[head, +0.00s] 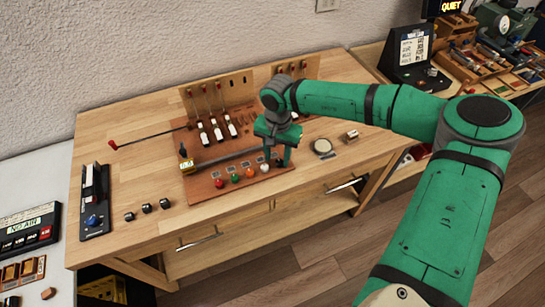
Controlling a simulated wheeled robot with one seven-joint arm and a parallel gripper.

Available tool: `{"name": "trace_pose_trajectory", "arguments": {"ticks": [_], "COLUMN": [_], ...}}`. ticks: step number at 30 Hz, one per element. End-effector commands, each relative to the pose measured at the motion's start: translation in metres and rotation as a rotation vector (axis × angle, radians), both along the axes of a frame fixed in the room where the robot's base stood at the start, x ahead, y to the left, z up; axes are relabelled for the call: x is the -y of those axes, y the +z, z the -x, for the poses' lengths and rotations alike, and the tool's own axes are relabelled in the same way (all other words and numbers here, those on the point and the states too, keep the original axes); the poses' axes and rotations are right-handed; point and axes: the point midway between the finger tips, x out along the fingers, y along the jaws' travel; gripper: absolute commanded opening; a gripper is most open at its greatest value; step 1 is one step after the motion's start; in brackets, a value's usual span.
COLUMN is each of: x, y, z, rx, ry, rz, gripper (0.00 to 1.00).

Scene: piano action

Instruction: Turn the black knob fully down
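A small black knob (183,152) stands above a yellow-marked block (187,166) at the left end of a dark rail on the brown piano-action board (205,190). Several separate small black pieces, one of them here (147,208), sit on the bench left of the board; I cannot tell whether any is a knob. My green gripper (278,157) points down over the right part of the board, near the white ball (264,168), well to the right of the black knob. Its fingers are small and partly overlapped, so its opening is unclear. My arm hides the board's right part.
Red-tipped upright rods (204,90) stand behind, and a red-ended rod (113,145) sticks out left. A black device with a blue knob (92,220) lies far left. A round disc (322,147) sits right.

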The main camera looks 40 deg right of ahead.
Motion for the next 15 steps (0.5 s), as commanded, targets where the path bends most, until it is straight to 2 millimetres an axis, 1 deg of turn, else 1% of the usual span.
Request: {"name": "trace_pose_trajectory", "arguments": {"ticks": [5, 8, 11, 15], "x": [0.006, 0.007, 0.004, 0.0], "y": [0.002, 0.01, 0.026, 0.053], "z": [0.005, 0.005, 0.002, -0.002], "rx": [-0.002, -0.002, -0.002, -0.001], "ry": [-0.011, -0.013, -0.007, 0.001], "rz": [0.0, 0.0, 0.002, 0.003], "gripper": [0.39, 0.39, 0.39, 0.39]}}
